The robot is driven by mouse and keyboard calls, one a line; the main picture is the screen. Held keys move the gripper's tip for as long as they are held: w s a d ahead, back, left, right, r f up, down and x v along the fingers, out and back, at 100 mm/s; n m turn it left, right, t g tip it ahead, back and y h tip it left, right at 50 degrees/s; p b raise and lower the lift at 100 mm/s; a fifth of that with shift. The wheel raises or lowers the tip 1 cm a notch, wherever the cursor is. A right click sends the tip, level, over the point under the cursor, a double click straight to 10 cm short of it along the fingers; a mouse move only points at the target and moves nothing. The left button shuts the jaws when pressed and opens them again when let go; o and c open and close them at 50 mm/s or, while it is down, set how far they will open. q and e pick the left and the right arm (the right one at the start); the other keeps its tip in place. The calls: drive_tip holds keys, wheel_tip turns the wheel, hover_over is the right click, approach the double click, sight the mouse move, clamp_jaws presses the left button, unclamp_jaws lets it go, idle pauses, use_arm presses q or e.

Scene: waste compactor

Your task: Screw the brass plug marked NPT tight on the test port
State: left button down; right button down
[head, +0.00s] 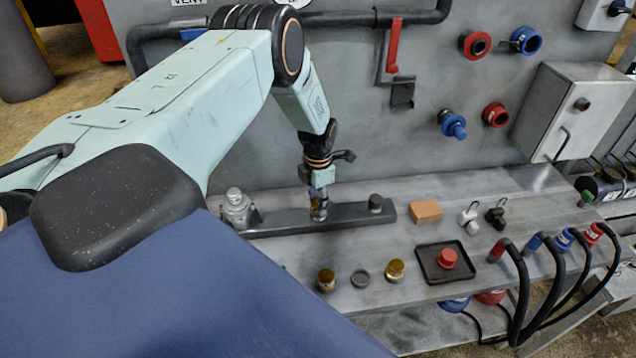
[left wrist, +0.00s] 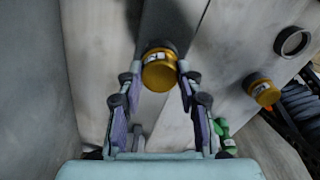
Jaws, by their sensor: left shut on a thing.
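My left gripper (head: 319,209) points down at the middle of a long grey metal bar (head: 350,215) on the ledge. In the left wrist view its two fingers (left wrist: 157,82) are shut on a brass plug (left wrist: 160,74) with a small white label; the lettering is too small to read. A dark round part shows just beyond the plug; I cannot tell whether it is the test port or whether the plug is seated on it. In the head view the fingers mostly hide the plug. My right gripper is not in view.
Two other brass pieces (head: 326,280) (head: 396,270) and a dark ring (head: 360,277) stand on the front ledge. A black tray (head: 430,274) holds a red cap (head: 447,258). A grey fitting (head: 237,208) and a dark cap (head: 376,203) flank my gripper along the bar.

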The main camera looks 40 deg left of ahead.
use_arm(q)
drive_tip(key=m, duration=0.3)
drive_tip(key=shift+f+b, duration=0.1)
drive_tip(key=shift+b, duration=0.3)
drive_tip(key=shift+m, duration=1.1)
drive_tip(key=shift+m+b, duration=0.6)
drive_tip(key=shift+m, duration=1.9)
